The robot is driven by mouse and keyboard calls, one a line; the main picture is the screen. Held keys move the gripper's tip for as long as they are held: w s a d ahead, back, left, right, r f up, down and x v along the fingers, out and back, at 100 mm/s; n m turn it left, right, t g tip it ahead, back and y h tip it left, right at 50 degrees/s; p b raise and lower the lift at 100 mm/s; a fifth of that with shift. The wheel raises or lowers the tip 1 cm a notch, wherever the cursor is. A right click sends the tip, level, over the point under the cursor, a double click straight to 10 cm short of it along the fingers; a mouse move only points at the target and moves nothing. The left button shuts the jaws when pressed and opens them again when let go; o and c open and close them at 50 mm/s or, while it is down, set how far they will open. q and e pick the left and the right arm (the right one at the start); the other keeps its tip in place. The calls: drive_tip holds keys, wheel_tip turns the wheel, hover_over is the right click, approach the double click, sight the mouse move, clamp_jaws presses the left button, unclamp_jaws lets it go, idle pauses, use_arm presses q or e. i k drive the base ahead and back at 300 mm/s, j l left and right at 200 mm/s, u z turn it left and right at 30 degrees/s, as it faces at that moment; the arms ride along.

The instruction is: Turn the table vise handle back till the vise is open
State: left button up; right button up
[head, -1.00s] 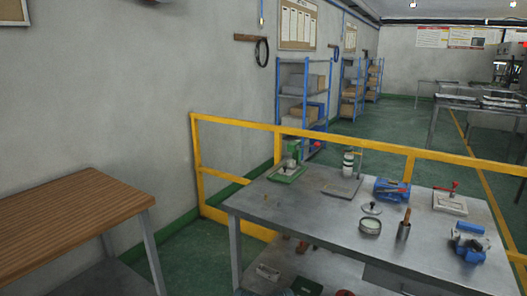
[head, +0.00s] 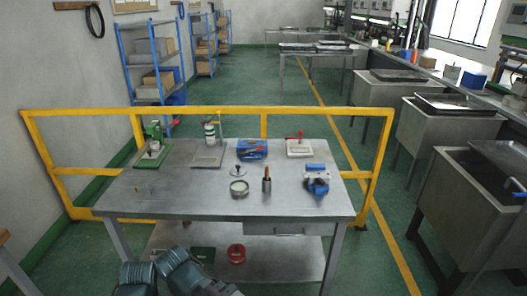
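The blue table vise (head: 317,182), with pale metal on its upper part, sits at the right side of the grey metal worktable (head: 200,204). It is small in the head view, so I cannot make out its handle or how far apart its jaws are. Neither of my grippers is in view. Only ribbed, dark parts that look like my own arm links show at the bottom edge, well apart from the vise.
On the worktable stand a green press (head: 153,146), a blue box with tools (head: 252,150), a round tin (head: 239,188) and a brown-handled tool (head: 267,185). A yellow rail (head: 300,111) runs behind. Metal tanks (head: 465,190) stand at the right.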

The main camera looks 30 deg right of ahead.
sight(321, 183)
drive_tip(key=z, duration=1.45)
